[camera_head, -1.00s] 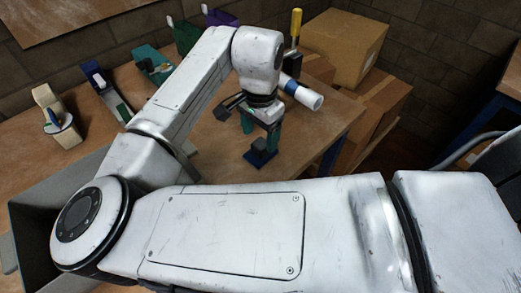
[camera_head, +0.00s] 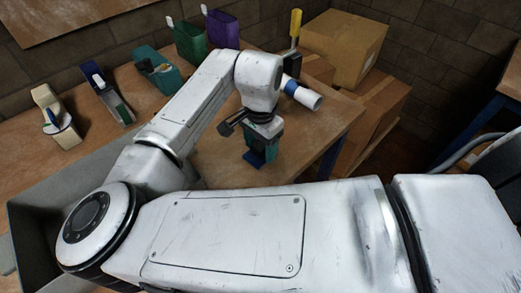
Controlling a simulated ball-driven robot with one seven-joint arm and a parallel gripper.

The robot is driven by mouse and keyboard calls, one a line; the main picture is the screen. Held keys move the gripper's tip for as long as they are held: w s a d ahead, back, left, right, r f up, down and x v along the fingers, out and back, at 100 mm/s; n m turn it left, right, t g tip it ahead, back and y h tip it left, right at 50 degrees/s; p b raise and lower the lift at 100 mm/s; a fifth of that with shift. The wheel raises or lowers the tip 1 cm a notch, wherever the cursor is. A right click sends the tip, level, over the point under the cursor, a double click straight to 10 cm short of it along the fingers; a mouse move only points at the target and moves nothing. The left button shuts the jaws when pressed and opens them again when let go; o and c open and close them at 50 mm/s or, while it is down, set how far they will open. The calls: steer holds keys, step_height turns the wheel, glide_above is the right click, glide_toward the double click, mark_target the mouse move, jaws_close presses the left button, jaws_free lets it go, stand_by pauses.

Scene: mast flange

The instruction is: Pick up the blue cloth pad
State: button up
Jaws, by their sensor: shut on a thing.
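The blue cloth pad (camera_head: 254,161) is on the wooden table, below my gripper. Only part of its dark blue surface shows; the rest is hidden by the fingers. My gripper (camera_head: 261,154) points down with its teal fingers shut on the pad. I cannot tell whether the pad still touches the table.
A white cylinder with a blue band (camera_head: 302,94) and a yellow-handled tool (camera_head: 295,28) are just behind the gripper. Cardboard boxes (camera_head: 346,48) stand at the back right. Several holders line the table's back left. A grey bin (camera_head: 40,205) is at left. Table front is clear.

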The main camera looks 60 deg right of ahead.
mark_target(261, 144)
steer(key=shift+r, duration=0.45)
step_height(261, 144, up, 3)
steer(key=shift+s+f, duration=0.1)
steer(key=shift+s, duration=0.05)
steer(key=s+a+r+p, duration=0.1)
steer(key=s+a+r, duration=0.5)
steer(key=s+r, duration=0.3)
steer(key=s, duration=0.3)
steer(key=shift+s+r, duration=0.15)
steer(key=o, duration=0.5)
steer(key=c, duration=0.4)
